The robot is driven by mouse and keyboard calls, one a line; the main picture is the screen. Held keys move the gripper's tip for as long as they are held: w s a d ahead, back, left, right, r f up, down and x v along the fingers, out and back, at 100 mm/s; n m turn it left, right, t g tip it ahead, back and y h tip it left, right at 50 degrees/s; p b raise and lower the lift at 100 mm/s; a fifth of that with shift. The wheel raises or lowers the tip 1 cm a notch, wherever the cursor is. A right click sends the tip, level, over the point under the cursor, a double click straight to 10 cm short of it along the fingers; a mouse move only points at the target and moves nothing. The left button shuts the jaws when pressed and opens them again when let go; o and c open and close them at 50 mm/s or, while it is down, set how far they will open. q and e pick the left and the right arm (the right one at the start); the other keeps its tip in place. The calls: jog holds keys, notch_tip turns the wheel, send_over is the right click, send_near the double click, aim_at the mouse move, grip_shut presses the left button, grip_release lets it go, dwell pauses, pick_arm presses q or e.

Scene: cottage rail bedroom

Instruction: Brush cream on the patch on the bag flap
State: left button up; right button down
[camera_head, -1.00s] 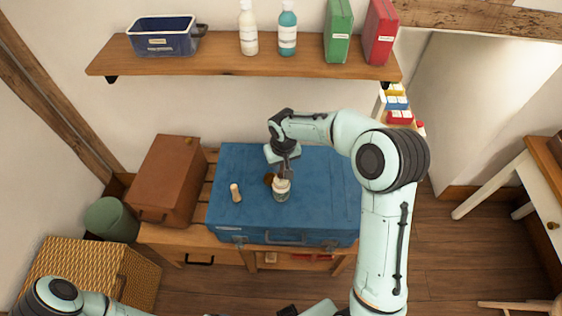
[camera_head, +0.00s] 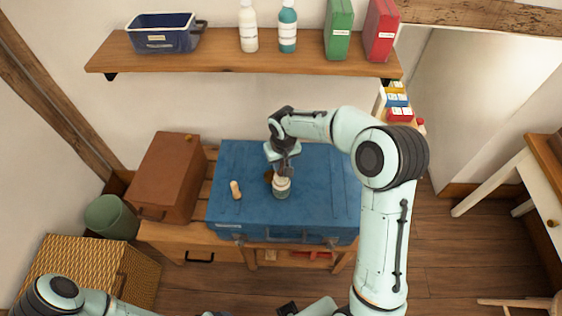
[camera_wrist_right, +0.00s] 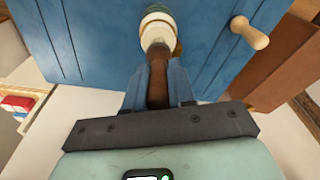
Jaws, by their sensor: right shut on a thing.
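A blue case-like bag (camera_head: 325,190) lies flat on a wooden bench, its top facing up. A small brown patch (camera_head: 269,177) shows on its top, partly hidden by my right gripper and the jar. A small pale jar (camera_head: 282,193) stands just beside the patch; it also shows in the right wrist view (camera_wrist_right: 157,13). My right gripper (camera_head: 284,172) is shut on a brush with a brown handle (camera_wrist_right: 157,80), pointing down at the jar. The brush's pale end meets the jar opening; whether its tip is inside is hidden. My left gripper is out of view.
A small wooden peg-like piece (camera_head: 235,190) lies on the bag, left of the jar. A brown box (camera_head: 167,178) stands left of the bag. Above, a wall shelf (camera_head: 215,63) holds a blue bin (camera_head: 163,38), two bottles and two boxes.

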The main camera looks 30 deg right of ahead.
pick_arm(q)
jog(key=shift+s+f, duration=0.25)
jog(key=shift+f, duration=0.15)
pick_arm(e)
jog(key=shift+s+f, duration=0.1)
jog(key=shift+f, duration=0.35)
dwell(1.0)
jog(key=shift+r+p, duration=1.25)
jog(key=shift+r, duration=2.35)
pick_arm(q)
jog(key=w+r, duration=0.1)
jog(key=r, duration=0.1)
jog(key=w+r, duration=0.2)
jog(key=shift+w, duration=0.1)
